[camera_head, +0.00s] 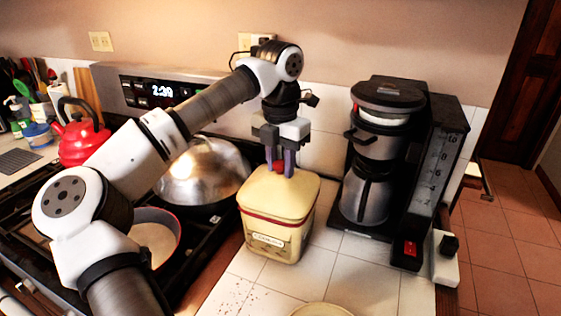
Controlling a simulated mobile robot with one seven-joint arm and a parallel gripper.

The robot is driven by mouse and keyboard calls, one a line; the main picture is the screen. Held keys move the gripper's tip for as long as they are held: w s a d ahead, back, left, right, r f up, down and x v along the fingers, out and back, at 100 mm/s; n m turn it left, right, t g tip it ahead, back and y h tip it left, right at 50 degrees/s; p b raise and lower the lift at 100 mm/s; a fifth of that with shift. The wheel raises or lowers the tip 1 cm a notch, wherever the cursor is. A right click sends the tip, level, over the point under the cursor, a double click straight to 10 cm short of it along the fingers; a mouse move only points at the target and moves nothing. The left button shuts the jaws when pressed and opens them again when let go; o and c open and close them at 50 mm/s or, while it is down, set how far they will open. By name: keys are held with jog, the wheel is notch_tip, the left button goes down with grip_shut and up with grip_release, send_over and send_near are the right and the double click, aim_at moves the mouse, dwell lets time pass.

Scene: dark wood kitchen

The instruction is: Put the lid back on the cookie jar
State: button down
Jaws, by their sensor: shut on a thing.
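The cookie jar (272,237) is a cream, squarish canister with a label on its front, standing on the white tiled counter. A cream lid (283,199) with a red knob (278,167) sits at the jar's top, with a red band showing just below it. Whether the lid is fully seated cannot be told from this view. My gripper (279,165) is above the jar, pointing down, with its two fingers shut on the lid's red knob.
A black and steel coffee maker (375,190) stands close to the right of the jar. A large domed metal cover (203,172) and a red-rimmed pan (153,240) are on the stove at left. A pale round object (321,310) is at the bottom edge.

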dwell(0.3)
jog(key=c, duration=0.5)
grip_release()
jog(key=shift+r, duration=0.1)
jog(key=shift+r+p, duration=2.65)
jog(key=shift+r, duration=0.8)
grip_shut()
